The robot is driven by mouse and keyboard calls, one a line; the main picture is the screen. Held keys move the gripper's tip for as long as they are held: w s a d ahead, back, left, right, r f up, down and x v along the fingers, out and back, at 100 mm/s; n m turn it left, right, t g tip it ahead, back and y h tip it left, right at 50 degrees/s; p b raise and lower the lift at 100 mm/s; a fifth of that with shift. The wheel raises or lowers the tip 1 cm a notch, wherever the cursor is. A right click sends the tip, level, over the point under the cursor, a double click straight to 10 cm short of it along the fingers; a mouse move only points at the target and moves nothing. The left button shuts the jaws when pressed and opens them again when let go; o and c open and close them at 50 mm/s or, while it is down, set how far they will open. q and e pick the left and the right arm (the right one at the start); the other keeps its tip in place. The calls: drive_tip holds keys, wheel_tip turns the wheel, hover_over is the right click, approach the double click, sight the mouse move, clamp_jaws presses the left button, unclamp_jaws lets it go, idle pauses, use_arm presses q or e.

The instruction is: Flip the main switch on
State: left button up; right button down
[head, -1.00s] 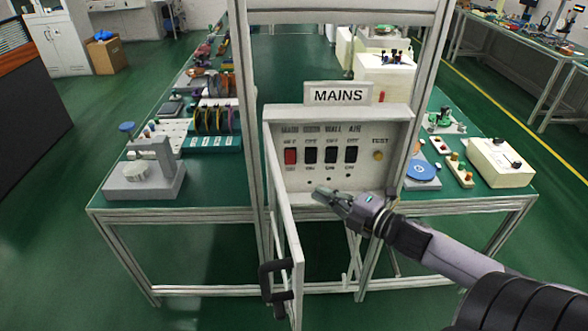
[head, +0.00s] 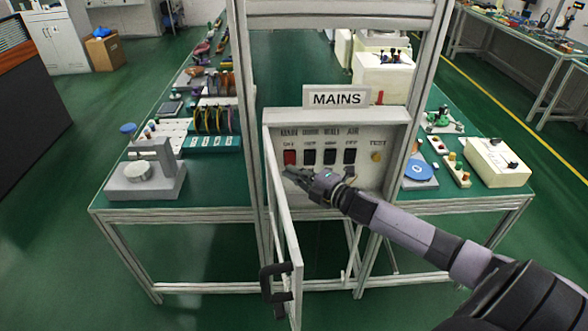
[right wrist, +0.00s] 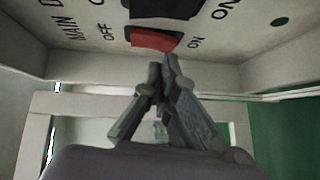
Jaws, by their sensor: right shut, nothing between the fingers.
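The main switch is a red rocker (head: 290,157) at the left end of the row in the MAINS box (head: 375,186). It shows larger in the right wrist view (right wrist: 154,39), between the OFF and ON labels. My right gripper (head: 290,172) is shut and empty, with its fingertips just below the red rocker. In the right wrist view the fingertips (right wrist: 162,66) are close to the rocker's ON-side edge; I cannot tell whether they touch it. The box door (head: 284,225) hangs open at the left. My left gripper is not in view.
Several black rockers (head: 330,157) and an orange TEST button (head: 376,157) are right of the red one. The open door with its black handle (head: 275,285) stands close left of my right gripper. Benches (head: 150,205) with tools flank the frame.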

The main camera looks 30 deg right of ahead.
drive_tip(key=shift+w, duration=0.1)
idle(0.3)
drive_tip(key=b, duration=0.2)
drive_tip(key=shift+w+d+f+n+t+b, duration=0.2)
drive_tip(key=shift+w+d+n+t+b, duration=0.1)
drive_tip(key=shift+w, duration=0.1)
drive_tip(key=shift+s, duration=0.1)
